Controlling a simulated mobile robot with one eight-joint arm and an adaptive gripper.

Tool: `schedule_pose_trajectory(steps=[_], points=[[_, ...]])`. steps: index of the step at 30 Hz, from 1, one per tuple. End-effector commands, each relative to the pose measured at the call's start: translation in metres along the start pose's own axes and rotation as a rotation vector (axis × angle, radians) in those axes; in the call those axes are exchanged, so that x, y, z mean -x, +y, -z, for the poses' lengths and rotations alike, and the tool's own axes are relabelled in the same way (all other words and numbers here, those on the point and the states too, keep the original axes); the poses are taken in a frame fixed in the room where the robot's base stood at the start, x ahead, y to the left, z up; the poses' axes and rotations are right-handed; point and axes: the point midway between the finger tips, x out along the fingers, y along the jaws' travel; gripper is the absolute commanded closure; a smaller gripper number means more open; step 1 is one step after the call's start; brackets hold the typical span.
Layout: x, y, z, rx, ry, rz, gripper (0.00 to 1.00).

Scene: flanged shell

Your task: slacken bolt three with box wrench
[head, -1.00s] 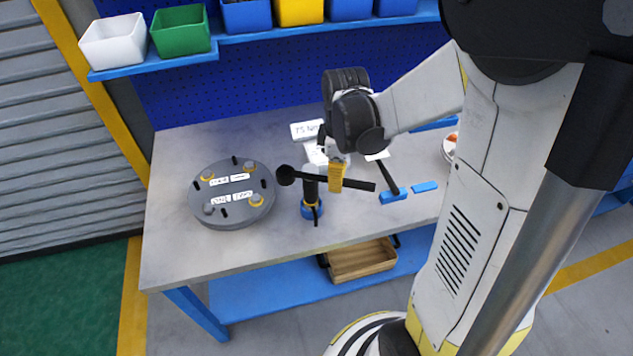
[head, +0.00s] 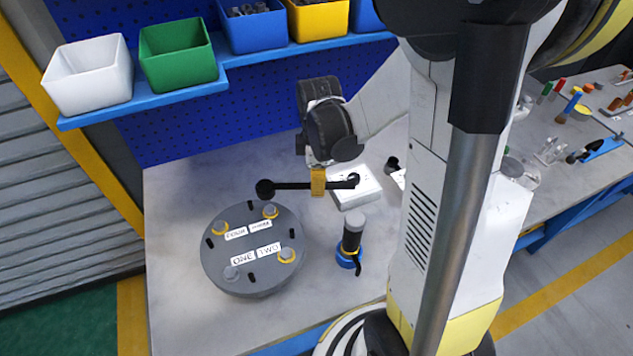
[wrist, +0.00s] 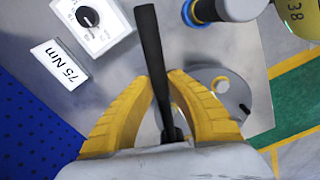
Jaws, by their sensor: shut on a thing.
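The grey round flanged shell (head: 215,262) lies on the bench in the head view, with labels ONE, TWO, FOUR and one that reads as THREE. Bolt three (head: 270,211), with a yellow ring, is at its back right by that label. My gripper (head: 318,184) is shut on the middle of the black box wrench (head: 290,186). The wrench's round end (head: 265,189) points left, above and behind bolt three, apart from it. In the wrist view the yellow fingers (wrist: 168,108) flank the dark wrench handle (wrist: 148,45); the shell (wrist: 205,76) shows partly behind them.
A black cylinder with a grey top and blue base (head: 352,232) stands right of the shell. A white box with a dial (head: 360,190) is behind it; its 75 Nm label (wrist: 60,63) shows in the wrist view. Bins (head: 178,52) line the shelf above. The bench front left is clear.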

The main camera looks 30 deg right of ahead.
Motion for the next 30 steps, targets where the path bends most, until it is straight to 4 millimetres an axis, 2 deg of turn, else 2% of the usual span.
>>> schedule_pose_trajectory(steps=[8,24,30], points=[[-0.003,0.000,0.000,0.001,0.003,0.001,1.00],[-0.056,0.000,-0.001,0.001,0.002,0.001,1.00],[-0.051,0.000,-0.001,0.001,0.002,0.001,1.00]])
